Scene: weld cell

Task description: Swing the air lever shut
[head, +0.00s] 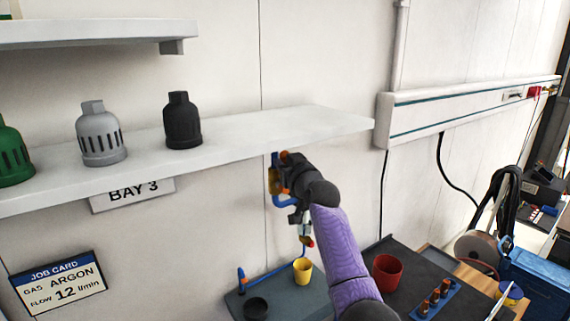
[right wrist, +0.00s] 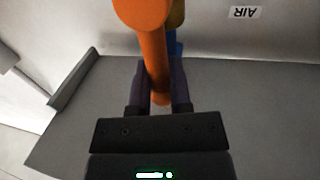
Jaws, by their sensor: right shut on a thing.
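The orange air lever (right wrist: 152,45) runs down the middle of the right wrist view, its lower end between the two dark fingers of my right gripper (right wrist: 160,95). The gripper is shut on it. In the head view my right gripper (head: 288,172) is at the wall just under the shelf, by a brass valve body (head: 273,181) on a blue pipe (head: 274,158). Only a bit of orange shows there; the gripper hides most of the lever, so its angle is hard to tell. An upside-down AIR label (right wrist: 245,12) shows on the wall. My left gripper is out of view.
A white shelf (head: 240,132) with green, grey and black cylinders (head: 182,120) is close above the gripper. Below are a yellow cup (head: 302,271), a dark cup (head: 256,308) and a red cup (head: 387,276). A wall duct (head: 450,110) runs at right.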

